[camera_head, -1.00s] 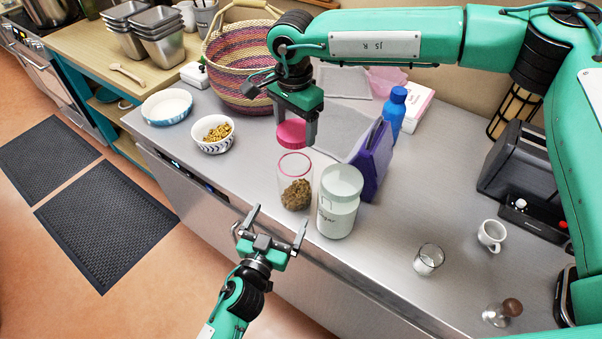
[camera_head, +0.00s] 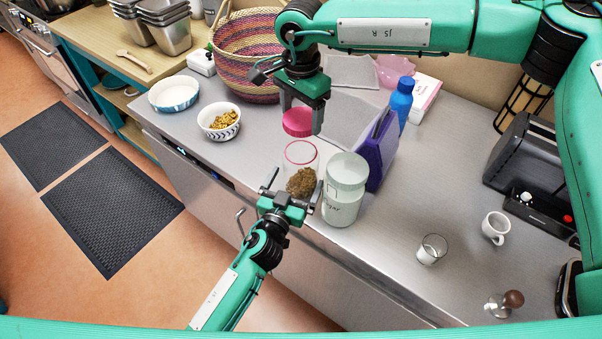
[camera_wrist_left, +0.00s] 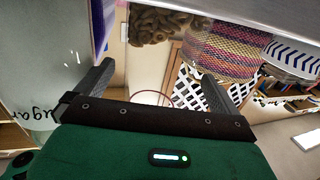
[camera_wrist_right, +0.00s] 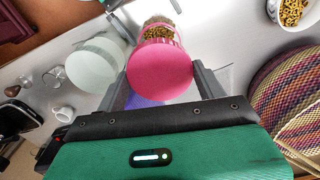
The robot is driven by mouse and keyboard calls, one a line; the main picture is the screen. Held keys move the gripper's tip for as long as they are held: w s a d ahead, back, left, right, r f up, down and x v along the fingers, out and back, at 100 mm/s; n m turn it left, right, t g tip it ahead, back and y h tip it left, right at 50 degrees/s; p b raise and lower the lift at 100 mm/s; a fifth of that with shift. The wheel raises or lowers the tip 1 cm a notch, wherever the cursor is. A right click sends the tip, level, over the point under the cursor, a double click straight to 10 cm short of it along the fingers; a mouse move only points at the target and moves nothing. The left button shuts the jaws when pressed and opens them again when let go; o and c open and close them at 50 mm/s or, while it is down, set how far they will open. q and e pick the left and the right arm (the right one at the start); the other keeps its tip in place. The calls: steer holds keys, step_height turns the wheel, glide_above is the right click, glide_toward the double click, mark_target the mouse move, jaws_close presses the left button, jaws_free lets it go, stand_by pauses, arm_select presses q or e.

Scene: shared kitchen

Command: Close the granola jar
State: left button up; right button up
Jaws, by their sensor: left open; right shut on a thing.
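The granola jar (camera_head: 301,178) is a clear jar with a pink rim and brown granola in its lower part. It stands open near the counter's front edge. My right gripper (camera_head: 302,118) is shut on the pink lid (camera_head: 297,123) and holds it above and a little behind the jar mouth. In the right wrist view the lid (camera_wrist_right: 160,72) is between the fingers, with the jar partly hidden beyond it. My left gripper (camera_head: 293,187) is open, in front of the jar with its fingers on either side of its lower part. In the left wrist view granola (camera_wrist_left: 152,26) shows beyond the fingers.
A white sugar jar (camera_head: 343,190) stands close at the jar's right. A purple upright object (camera_head: 377,150) and a blue bottle (camera_head: 401,100) are behind it. A bowl of cereal (camera_head: 219,121) and a woven basket (camera_head: 245,65) are to the left.

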mark_target(301, 139)
arm_select(q)
steer(key=shift+x, duration=1.95)
steer(key=c, duration=1.3)
steer(key=shift+c, duration=0.2)
arm_select(e)
steer(key=shift+f, duration=2.5)
steer(key=shift+f, duration=0.1)
steer(key=shift+f, duration=0.75)
arm_select(q)
steer(key=shift+s, duration=0.1)
arm_select(e)
steer(key=shift+f, duration=0.6)
